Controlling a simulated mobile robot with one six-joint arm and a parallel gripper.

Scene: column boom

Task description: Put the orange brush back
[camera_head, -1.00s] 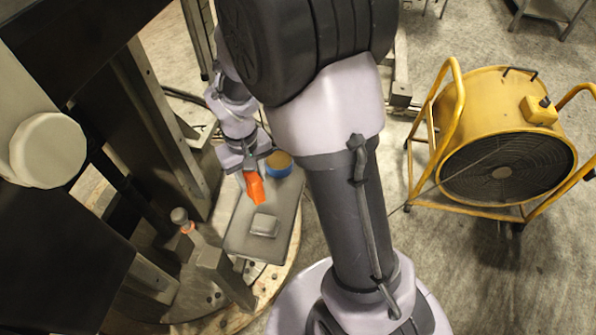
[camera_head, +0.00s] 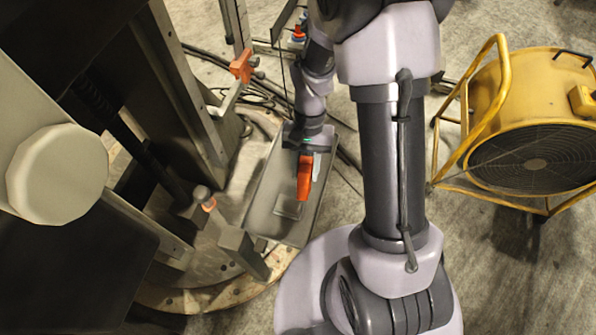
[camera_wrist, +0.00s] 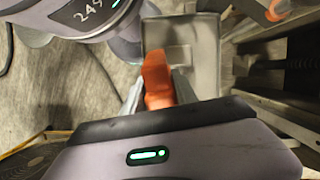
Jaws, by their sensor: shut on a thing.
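The orange brush (camera_head: 304,184) is held between the fingers of my gripper (camera_head: 305,163) and points down. It hangs over a grey tray (camera_head: 263,208); I cannot tell how high above the floor of the tray it is. In the wrist view the brush (camera_wrist: 157,78) sits between both fingers of my gripper (camera_wrist: 158,95), with the tray (camera_wrist: 206,45) beyond it. The far end of the brush is partly hidden in the head view.
A small grey block (camera_head: 290,209) lies in the tray. An orange clamp (camera_head: 242,66) sits on the metal frame at left. A yellow fan (camera_head: 535,120) stands at right. A round wooden base (camera_head: 190,296) lies below left.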

